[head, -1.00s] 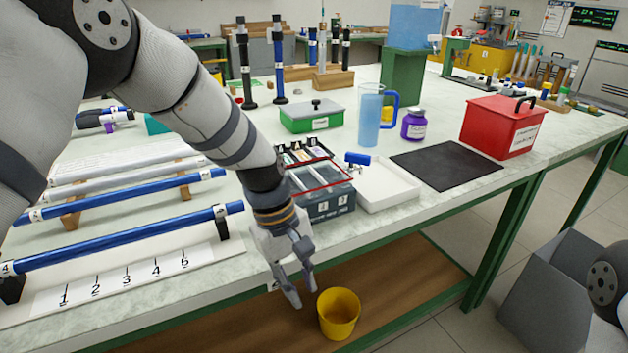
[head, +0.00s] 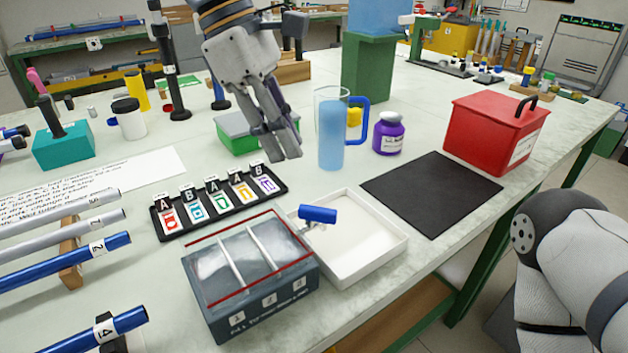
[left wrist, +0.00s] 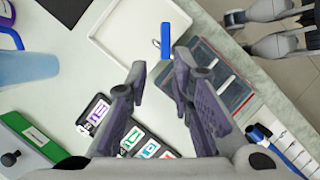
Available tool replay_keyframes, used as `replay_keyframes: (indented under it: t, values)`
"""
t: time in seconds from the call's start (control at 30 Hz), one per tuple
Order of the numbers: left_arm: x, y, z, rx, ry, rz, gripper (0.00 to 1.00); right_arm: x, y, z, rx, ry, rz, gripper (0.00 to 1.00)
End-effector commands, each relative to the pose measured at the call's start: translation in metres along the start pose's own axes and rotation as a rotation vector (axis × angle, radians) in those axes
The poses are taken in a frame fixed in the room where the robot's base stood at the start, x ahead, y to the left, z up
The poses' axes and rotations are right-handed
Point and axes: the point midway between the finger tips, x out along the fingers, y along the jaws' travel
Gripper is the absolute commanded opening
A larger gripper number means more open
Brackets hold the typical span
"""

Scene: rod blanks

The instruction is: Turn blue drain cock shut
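The blue drain cock (head: 317,214) has a short blue bar handle on a small metal stem. It stands at the back right corner of a dark three-compartment box (head: 250,297), beside a white tray. In the left wrist view the blue handle (left wrist: 165,41) lies just beyond the fingertips, pointing along the picture's vertical. My left gripper (head: 278,150) hangs above the table, behind the cock and apart from it. Its fingers (left wrist: 160,76) are spread with nothing between them in the left wrist view. My right gripper is not visible; only my right arm shows at the right edge.
The white tray (head: 385,250) is empty. A jug of blue liquid (head: 332,140) and a purple jar (head: 388,135) stand behind it. A rack of lettered cards (head: 165,229) lies left. A black mat (head: 430,190) and red box (head: 490,135) are right. A green box (head: 232,133) stands behind the gripper.

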Motion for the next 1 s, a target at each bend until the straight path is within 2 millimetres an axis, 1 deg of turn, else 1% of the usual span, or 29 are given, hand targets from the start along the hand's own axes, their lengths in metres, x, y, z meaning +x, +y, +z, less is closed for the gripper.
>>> replay_keyframes:
  t: [0.2, 0.3, 0.4, 0.53, 0.77, 0.8, 0.9, 1.0]
  values:
    - [0.056, -0.002, 0.0, 0.0, 0.001, -0.005, 0.22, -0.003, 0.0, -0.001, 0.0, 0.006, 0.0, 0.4]
    - [0.079, -0.001, 0.0, 0.001, 0.0, -0.004, 0.22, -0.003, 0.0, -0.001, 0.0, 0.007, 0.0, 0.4]
    - [0.096, -0.001, 0.0, 0.002, 0.001, -0.002, 0.22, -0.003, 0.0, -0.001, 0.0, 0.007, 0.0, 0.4]
    - [0.107, -0.001, 0.0, 0.001, 0.001, -0.001, 0.22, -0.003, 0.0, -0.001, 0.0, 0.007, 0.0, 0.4]
    - [0.108, -0.001, 0.0, 0.002, 0.001, 0.001, 0.22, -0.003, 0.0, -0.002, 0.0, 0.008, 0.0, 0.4]
    - [0.108, -0.001, 0.0, 0.002, 0.001, 0.001, 0.19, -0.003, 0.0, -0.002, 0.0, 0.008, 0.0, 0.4]
    - [0.108, -0.001, 0.0, 0.002, 0.001, 0.001, 0.0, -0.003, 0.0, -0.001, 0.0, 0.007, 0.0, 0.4]
    - [0.108, -0.001, 0.0, 0.001, 0.001, 0.0, 0.0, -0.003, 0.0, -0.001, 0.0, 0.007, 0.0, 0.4]
